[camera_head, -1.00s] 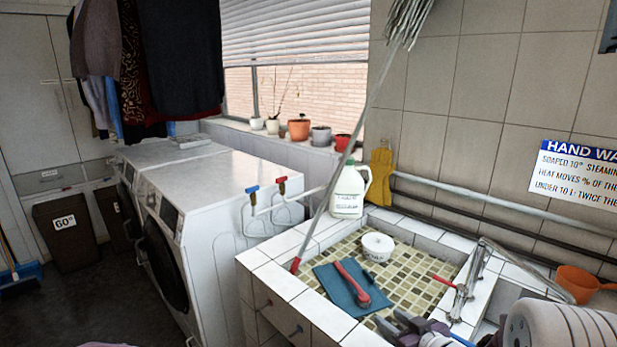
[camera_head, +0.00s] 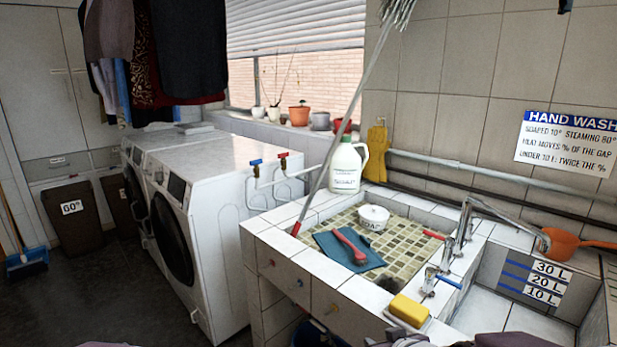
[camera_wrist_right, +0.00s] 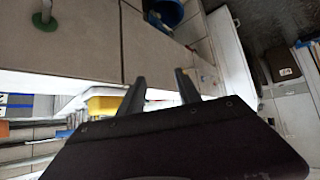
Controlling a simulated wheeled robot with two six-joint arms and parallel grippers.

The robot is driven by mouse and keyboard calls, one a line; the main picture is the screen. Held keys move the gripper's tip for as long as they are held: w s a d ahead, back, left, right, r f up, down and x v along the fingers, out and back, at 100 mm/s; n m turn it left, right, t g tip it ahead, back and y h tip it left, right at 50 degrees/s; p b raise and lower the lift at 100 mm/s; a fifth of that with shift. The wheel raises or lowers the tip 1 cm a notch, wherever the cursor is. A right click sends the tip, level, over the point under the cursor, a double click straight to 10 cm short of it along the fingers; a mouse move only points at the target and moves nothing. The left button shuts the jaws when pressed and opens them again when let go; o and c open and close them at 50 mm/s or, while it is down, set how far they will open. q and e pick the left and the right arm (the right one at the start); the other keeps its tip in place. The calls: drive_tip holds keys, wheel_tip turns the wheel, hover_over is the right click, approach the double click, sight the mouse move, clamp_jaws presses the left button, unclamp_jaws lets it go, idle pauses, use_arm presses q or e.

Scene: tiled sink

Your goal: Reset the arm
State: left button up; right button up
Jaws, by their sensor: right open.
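My right gripper (camera_head: 398,339) shows only partly at the bottom edge of the head view, in front of the sink's near corner. In the right wrist view its two dark fingers (camera_wrist_right: 161,88) stand apart with nothing between them. The yellow sponge (camera_head: 409,311) lies on the sink's front rim just beyond the gripper in the head view. It also shows behind the fingers in the right wrist view (camera_wrist_right: 103,104). My left gripper is not in view.
The tiled sink (camera_head: 335,300) holds a teal cloth, a red-handled brush (camera_head: 350,246) and a white bowl (camera_head: 374,217). A white jug (camera_head: 346,168), taps (camera_head: 436,280) and an orange scoop (camera_head: 562,245) stand around it. Washing machines stand left.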

drive_tip(key=s+d+f+m+g+h+p, duration=0.1)
drive_tip(key=s+f+g, duration=0.3)
drive_tip(key=s, duration=0.4)
drive_tip(key=s+f+m+g, duration=0.1)
drive_tip(key=s+f+g, duration=0.3)
drive_tip(key=s, duration=0.5)
use_arm(q)
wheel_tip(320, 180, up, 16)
drive_tip(key=p, duration=1.6)
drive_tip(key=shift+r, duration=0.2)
use_arm(e)
wheel_tip(320, 180, up, 17)
drive_tip(key=shift+w+g, duration=0.2)
drive_tip(key=shift+g, duration=0.1)
